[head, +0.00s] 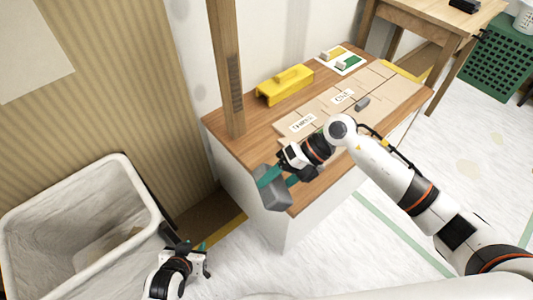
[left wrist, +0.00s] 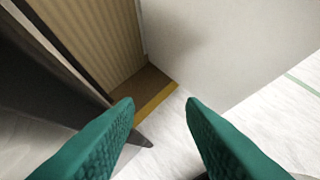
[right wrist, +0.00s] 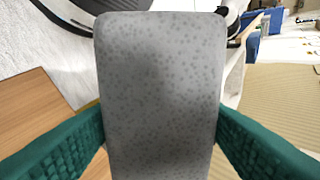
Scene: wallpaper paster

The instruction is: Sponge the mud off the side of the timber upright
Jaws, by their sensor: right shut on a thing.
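The timber upright (head: 227,70) stands at the back left corner of the wooden bench top. A dark patch of mud (head: 234,80) shows on its side, about midway up the visible part. My right gripper (head: 272,181) is shut on a grey sponge (head: 270,194) at the bench's front left corner, apart from the upright. In the right wrist view the speckled sponge (right wrist: 160,90) fills the middle between the green fingers. My left gripper (head: 205,258) is low, between the bin and the bench. In the left wrist view its green fingers (left wrist: 160,115) are apart with nothing between them.
A white-lined bin (head: 70,215) stands at the left. The bench top (head: 240,150) holds a yellow tool (head: 285,84), labelled boards (head: 345,100), a small grey block (head: 362,104) and a card with coloured pieces (head: 342,60). A wooden table (head: 435,20) and green crate (head: 495,62) stand at the back right.

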